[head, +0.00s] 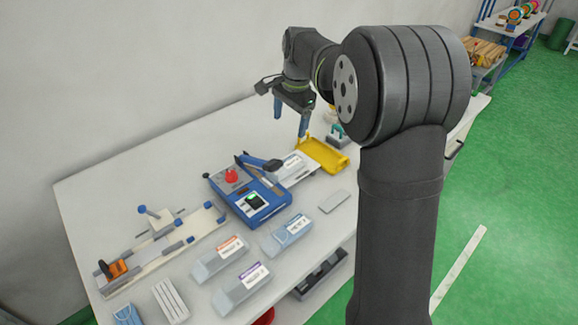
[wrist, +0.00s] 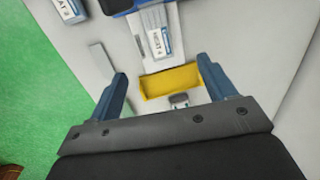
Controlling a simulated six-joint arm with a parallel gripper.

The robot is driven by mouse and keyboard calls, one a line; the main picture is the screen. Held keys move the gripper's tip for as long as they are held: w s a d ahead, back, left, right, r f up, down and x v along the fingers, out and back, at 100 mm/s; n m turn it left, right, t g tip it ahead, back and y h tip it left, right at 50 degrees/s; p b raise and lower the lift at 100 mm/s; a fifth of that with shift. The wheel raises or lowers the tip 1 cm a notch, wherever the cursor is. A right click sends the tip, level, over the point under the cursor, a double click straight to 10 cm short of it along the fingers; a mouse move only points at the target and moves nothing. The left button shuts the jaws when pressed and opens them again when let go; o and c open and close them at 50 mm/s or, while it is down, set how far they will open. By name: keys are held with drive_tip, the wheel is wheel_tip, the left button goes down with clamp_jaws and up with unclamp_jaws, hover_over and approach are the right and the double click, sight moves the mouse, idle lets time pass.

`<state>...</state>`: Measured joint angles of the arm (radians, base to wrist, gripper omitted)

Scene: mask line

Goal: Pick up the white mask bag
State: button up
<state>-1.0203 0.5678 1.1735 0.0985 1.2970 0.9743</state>
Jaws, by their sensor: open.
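Several labelled mask bags lie on the table. A pale bag with an orange label (head: 220,258) and one with a purple label (head: 241,289) lie at the front. A bluish bag (head: 287,231) lies to their right. Another pale bag with a blue-edged label (head: 293,166) lies on the white outfeed plate of the blue machine; it also shows in the wrist view (wrist: 158,42), beyond the yellow tray. I cannot tell for certain which one is the white mask bag. My gripper (head: 291,118) is open and empty, above the table near the yellow tray; its spread blue fingers show in the wrist view (wrist: 162,75).
The yellow tray (head: 322,155) lies below my gripper and at the end of the outfeed plate. The blue machine (head: 250,194) with a red knob stands mid-table. A flat grey block (head: 334,201) lies to its right. A long fixture (head: 160,245) fills the left side.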

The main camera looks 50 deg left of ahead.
drive_tip(key=a+h, duration=0.2)
drive_tip(key=a, duration=0.1)
hover_over(286, 163)
wheel_tip(286, 163, down, 12)
drive_tip(key=shift+a+r, duration=0.1)
drive_tip(key=shift+s+d+f, duration=0.1)
drive_tip(key=shift+d+f, duration=0.05)
drive_tip(key=shift+f, duration=1.2)
drive_tip(key=shift+d+f, duration=0.15)
drive_tip(key=shift+f, duration=1.2)
drive_tip(key=c, duration=1)
